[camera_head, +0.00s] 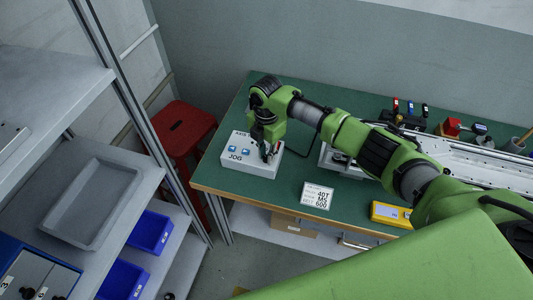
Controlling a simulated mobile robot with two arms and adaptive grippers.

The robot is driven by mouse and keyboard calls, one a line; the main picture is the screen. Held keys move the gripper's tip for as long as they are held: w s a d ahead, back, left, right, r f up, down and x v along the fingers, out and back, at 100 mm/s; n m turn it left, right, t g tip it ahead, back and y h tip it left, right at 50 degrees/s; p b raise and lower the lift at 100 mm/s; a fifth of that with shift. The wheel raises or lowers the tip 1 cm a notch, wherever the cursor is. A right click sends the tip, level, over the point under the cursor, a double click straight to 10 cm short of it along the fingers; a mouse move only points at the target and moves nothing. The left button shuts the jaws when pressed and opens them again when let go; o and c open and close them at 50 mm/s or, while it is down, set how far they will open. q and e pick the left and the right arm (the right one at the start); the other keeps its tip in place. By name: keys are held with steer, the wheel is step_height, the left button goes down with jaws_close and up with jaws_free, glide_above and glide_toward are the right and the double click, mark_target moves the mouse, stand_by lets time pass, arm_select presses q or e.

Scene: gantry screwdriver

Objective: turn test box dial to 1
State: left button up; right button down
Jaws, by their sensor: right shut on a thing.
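My left gripper is not in view.
The green workbench (275,193) carries a white label card (317,195), a yellow device (390,213) and a long metal rail (470,164). A red stool (184,126) stands left of the bench. Grey shelves (90,203) with blue bins (151,232) fill the left.

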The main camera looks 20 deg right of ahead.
mark_target(266, 157)
steer(key=shift+r+n, duration=0.1)
steer(key=shift+n, duration=0.2)
stand_by(0.4)
steer(key=c, duration=2.2)
jaws_free()
step_height(266, 157, up, 12)
